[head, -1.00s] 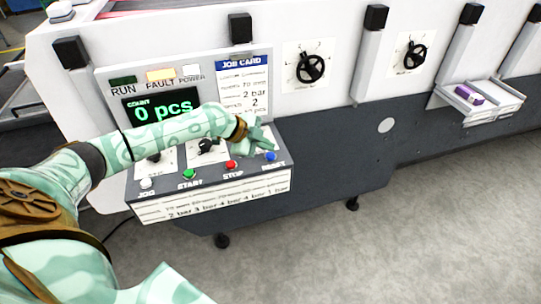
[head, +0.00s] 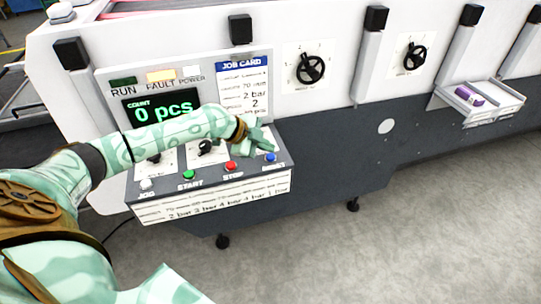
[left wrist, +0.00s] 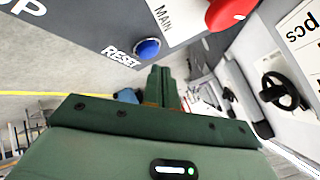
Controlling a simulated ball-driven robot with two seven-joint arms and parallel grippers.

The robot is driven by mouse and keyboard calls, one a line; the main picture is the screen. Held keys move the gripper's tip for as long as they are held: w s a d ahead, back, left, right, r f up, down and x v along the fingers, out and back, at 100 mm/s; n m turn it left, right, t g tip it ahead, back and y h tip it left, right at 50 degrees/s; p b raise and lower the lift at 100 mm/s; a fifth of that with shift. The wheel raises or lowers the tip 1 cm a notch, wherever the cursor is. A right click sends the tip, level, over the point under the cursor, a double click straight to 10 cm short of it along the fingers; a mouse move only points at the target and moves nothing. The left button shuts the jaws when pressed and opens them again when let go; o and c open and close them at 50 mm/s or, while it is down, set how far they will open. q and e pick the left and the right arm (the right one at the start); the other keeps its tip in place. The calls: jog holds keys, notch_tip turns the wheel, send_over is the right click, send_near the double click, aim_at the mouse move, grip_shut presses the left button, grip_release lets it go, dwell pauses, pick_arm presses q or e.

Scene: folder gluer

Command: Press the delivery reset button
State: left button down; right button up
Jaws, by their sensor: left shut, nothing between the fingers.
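The blue reset button (head: 270,157) is at the right end of the control panel's sloped face (head: 210,180), with a RESET label beside it. It also shows in the left wrist view (left wrist: 147,48), close to my fingers. My left gripper (head: 264,145) is shut and empty, its fingertips just above and behind the blue button in the head view. I cannot tell whether they touch it, though a gap shows in the left wrist view. My right gripper is not in view.
On the panel are a red stop button (head: 231,166), a green start button (head: 188,175) and a white jog button (head: 146,184). The display (head: 160,107) reads 0 pcs. Floor in front is clear.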

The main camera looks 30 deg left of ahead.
aim_at(266, 157)
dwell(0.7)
pick_arm(q)
jog(key=shift+f+b, duration=0.3)
jog(key=shift+f, duration=0.1)
jog(key=shift+f+b, duration=0.4)
jog(key=shift+f, duration=0.15)
dwell(0.6)
jog(key=shift+s, duration=0.1)
jog(key=shift+r+p, duration=0.7)
jog(key=shift+r, duration=0.25)
notch_tip(266, 157, up, 5)
jog(key=p, duration=0.4)
jog(key=shift+r, duration=0.1)
